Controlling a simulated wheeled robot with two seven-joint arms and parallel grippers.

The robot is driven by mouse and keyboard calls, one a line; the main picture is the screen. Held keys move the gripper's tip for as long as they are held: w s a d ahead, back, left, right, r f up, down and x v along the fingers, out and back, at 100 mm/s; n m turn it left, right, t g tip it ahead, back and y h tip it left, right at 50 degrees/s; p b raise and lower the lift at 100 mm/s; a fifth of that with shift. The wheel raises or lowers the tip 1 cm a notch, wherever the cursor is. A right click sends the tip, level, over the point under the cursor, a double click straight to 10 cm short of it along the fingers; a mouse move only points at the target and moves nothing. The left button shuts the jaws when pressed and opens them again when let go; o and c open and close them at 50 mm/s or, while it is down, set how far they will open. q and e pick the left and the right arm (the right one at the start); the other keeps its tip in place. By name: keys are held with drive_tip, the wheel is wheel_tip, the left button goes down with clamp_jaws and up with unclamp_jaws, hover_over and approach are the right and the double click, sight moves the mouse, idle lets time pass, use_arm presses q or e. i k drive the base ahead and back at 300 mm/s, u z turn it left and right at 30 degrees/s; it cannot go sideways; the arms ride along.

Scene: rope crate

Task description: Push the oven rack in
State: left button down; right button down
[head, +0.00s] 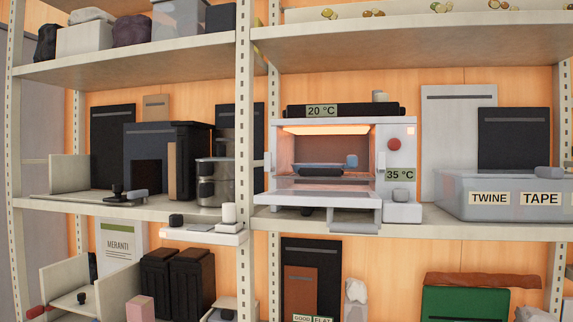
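A light grey oven (394,128) with a red knob stands on the middle shelf, right of the centre post. Its front is open and its inside glows orange. A flat, pale rack-like surface (325,183) lies low in the opening and reaches toward the front; I cannot tell exactly how far out it stands, or part it clearly from the lowered door. A dark bar (320,172) and a blue-grey piece (338,161) show in the opening. A grey piece (355,228) hangs over the shelf edge below. Neither of my grippers is in view.
The shelf post (244,120) stands close to the oven's left. A clear bin (450,205) labelled TWINE and TAPE is at the right. A dark machine (190,150) and metal canisters (213,185) stand left of the post. A small white ledge (200,236) juts out at front.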

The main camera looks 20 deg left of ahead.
sight(303, 173)
drive_tip(key=u, duration=0.9)
drive_tip(key=i, duration=0.4)
drive_tip(key=u, duration=0.05)
